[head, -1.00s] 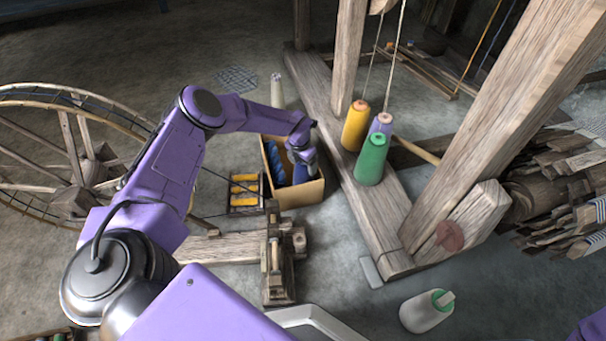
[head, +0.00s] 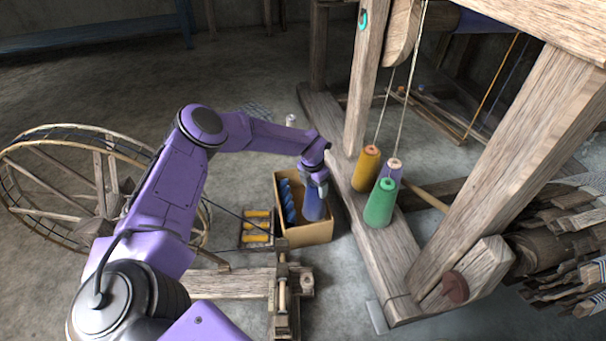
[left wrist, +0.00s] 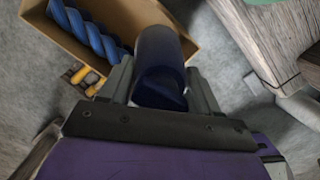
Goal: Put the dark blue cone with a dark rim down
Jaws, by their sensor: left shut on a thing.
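The dark blue cone (head: 314,205) is held by my left gripper (head: 316,180) over the right side of an open cardboard box (head: 307,236). In the left wrist view the cone (left wrist: 160,62) sits between the two grey fingers of my left gripper (left wrist: 160,90), which are shut on it. The box (left wrist: 112,20) lies behind and to the left of the cone there. I cannot tell whether the cone's lower end touches the box floor. Its rim is hard to make out. My right gripper is out of view.
Twisted blue skeins (head: 287,200) fill the box's left side. A tray with yellow spools (head: 257,228) stands left of the box. Yellow (head: 367,169) and green (head: 381,203) cones, with a purple one behind, stand on the loom's beam (head: 372,250) to the right. A spinning wheel (head: 60,190) stands left.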

